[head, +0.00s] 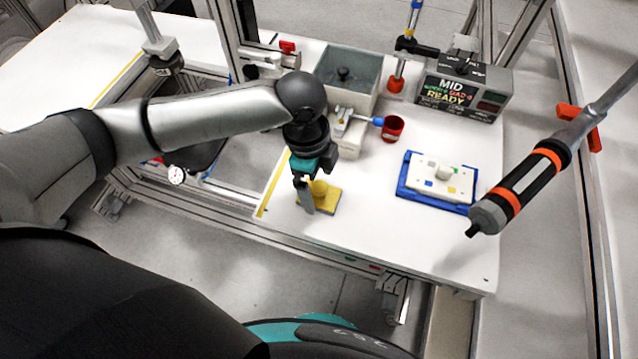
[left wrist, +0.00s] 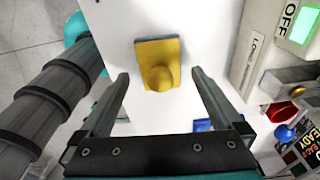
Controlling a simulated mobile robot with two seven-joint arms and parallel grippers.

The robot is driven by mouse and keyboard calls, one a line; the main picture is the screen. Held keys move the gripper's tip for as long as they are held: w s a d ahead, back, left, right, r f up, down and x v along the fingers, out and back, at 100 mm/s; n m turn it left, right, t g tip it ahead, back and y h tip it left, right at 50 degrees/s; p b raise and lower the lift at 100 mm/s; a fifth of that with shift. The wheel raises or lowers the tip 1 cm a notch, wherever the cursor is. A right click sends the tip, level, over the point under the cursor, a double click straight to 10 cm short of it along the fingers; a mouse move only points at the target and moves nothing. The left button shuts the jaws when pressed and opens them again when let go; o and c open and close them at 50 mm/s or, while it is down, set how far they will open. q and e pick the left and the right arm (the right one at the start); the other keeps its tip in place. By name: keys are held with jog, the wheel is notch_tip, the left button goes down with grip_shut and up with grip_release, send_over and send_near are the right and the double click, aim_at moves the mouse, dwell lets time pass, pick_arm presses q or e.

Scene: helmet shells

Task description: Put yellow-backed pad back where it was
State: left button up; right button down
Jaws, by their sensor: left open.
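The yellow-backed pad (head: 328,198) lies on the white table near its front left edge. It is a flat yellow block with a rounded yellow knob, and a thin grey layer shows at its far edge in the left wrist view (left wrist: 157,62). My left gripper (head: 307,200) is above and beside the pad, fingers pointing down. In the left wrist view its fingers (left wrist: 160,88) are spread wide, with the knob between them in the picture and clear gaps on both sides. The gripper holds nothing. My right gripper does not show.
A blue tray (head: 404,188) with a white knobbed plate lies to the right. A hanging screwdriver (head: 520,185) is at the right. The table between pad and tray is clear.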

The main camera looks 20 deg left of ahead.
pick_arm(q)
notch_tip(320, 180, up, 10)
jog(key=a+p, duration=0.1)
jog(key=p, duration=0.1)
jog(key=shift+a+r, duration=0.15)
jog(key=shift+r, duration=0.1)
jog(key=shift+c, duration=0.2)
dwell(1.1)
